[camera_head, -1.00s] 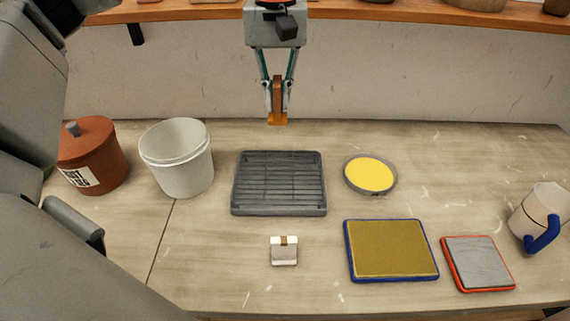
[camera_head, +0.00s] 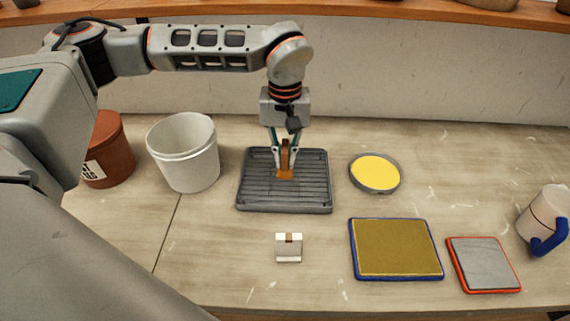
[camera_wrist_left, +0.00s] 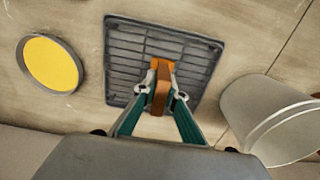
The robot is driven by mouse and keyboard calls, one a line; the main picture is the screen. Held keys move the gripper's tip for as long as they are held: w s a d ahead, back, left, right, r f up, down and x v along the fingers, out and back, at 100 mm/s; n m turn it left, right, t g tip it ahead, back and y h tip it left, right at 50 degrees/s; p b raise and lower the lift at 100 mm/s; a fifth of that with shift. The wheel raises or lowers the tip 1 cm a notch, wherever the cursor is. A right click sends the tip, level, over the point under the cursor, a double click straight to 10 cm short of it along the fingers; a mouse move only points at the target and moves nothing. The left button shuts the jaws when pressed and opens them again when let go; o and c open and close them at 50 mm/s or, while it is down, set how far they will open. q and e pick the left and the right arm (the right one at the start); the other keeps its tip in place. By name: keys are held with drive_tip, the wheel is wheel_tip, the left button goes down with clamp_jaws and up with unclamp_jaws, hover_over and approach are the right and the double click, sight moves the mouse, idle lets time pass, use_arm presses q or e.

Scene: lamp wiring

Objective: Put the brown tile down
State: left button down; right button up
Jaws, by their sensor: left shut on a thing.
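My left gripper (camera_head: 284,163) is shut on the brown tile (camera_head: 285,150), which stands on edge between the fingers. The tile has an orange part at its lower end. It is over the dark grey slatted rack (camera_head: 256,200), near the rack's middle; I cannot tell whether it touches the slats. In the left wrist view the tile (camera_wrist_left: 161,88) sits between the two fingertips (camera_wrist_left: 160,96), with the rack (camera_wrist_left: 125,58) behind it. My right gripper is not in view.
A white bucket (camera_head: 187,160) and a rust-brown lidded jar (camera_head: 108,150) stand left of the rack. A yellow dish (camera_head: 376,173) is on its right. In front are a small white block (camera_head: 289,250), a blue-rimmed tray (camera_head: 352,262), a red-rimmed tray (camera_head: 458,275) and a mug (camera_head: 541,213).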

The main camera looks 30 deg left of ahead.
sight(285, 166)
use_arm(q)
drive_tip(key=shift+f, duration=1.4)
drive_tip(key=c, duration=2.1)
unclamp_jaws()
drive_tip(key=shift+f, duration=0.15)
wheel_tip(285, 166, up, 12)
drive_tip(key=shift+r, duration=0.2)
